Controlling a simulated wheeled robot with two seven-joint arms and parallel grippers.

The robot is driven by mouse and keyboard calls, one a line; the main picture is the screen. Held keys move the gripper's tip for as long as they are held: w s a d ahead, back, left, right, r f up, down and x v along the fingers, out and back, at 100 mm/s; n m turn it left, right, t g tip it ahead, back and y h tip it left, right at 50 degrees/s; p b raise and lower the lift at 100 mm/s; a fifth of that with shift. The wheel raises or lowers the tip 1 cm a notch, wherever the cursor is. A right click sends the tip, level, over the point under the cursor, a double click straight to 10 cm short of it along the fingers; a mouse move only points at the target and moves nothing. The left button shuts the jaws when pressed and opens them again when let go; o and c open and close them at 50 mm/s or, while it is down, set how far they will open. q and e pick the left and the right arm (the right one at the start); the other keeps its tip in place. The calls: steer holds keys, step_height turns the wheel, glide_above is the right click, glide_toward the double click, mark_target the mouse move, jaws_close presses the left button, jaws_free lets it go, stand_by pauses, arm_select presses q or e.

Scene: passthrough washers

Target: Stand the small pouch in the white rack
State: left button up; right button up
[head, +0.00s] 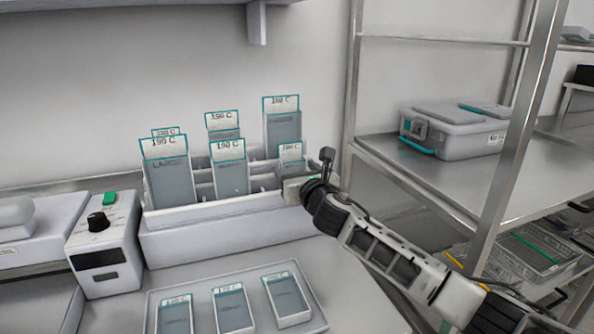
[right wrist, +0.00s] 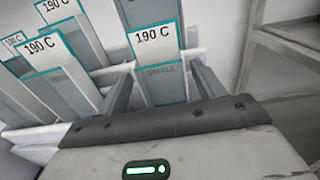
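The white rack (head: 215,213) stands on the bench against the wall and holds several upright grey pouches with teal-edged white labels. A small pouch (head: 291,152) is upright at the rack's right end, just behind my right gripper (head: 297,184). In the right wrist view this pouch (right wrist: 160,82) reads 190 C and stands between my two fingers. The fingers are spread, with a gap visible beside the pouch, so the gripper looks open around it. My left gripper is not in view.
A white tray (head: 153,303) in front of the rack holds three flat pouches (head: 233,308). A control box with a black knob (head: 98,222) stands left of the rack. A metal shelf post (head: 512,130) and a lidded grey case (head: 455,130) are on the right.

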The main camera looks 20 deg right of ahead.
steer(key=shift+o, duration=0.7)
